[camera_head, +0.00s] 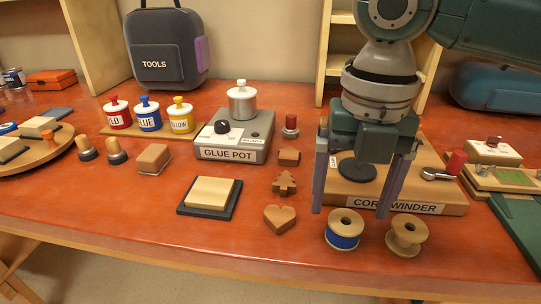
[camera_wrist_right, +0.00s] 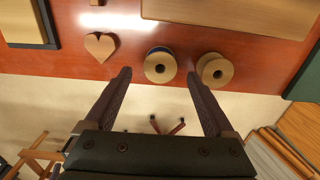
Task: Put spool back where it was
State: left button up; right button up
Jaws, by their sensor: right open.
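Two wooden spools stand near the table's front edge. One has blue cord around it (camera_head: 343,231) and the other is bare tan (camera_head: 407,236), just to its right. Both also show in the right wrist view, the blue-corded spool (camera_wrist_right: 160,66) and the tan spool (camera_wrist_right: 213,70). The cord winder (camera_head: 440,197), a tan base with a dark disc and a crank, is partly hidden behind my right gripper (camera_head: 351,212). That gripper is open and empty, pointing down. In the wrist view its fingertips (camera_wrist_right: 158,74) flank the blue-corded spool without visible contact. My left gripper is out of view.
The glue pot (camera_head: 240,137) and a block on a dark tray (camera_head: 209,197) stand farther left. A green mat (camera_head: 517,225) is at right. The front table strip left of the heart is clear.

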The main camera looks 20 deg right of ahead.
notch_tip(320, 180, up, 7)
jog(key=s+a+f+m+t+y, duration=0.25)
jog(key=s+a+f+m, duration=0.55)
jog(key=a+m, duration=0.4)
jog(key=s+d+f+m+t+h, duration=0.1)
jog(key=s+d+m, duration=0.7)
jog(key=m, duration=0.8)
jog(key=shift+d+f+h+p, duration=0.25)
jog(key=shift+d+h+p, duration=0.15)
jog(key=shift+h, duration=0.25)
notch_tip(320, 180, up, 46)
jog(key=p, duration=4.5)
jog(key=shift+f, duration=0.25)
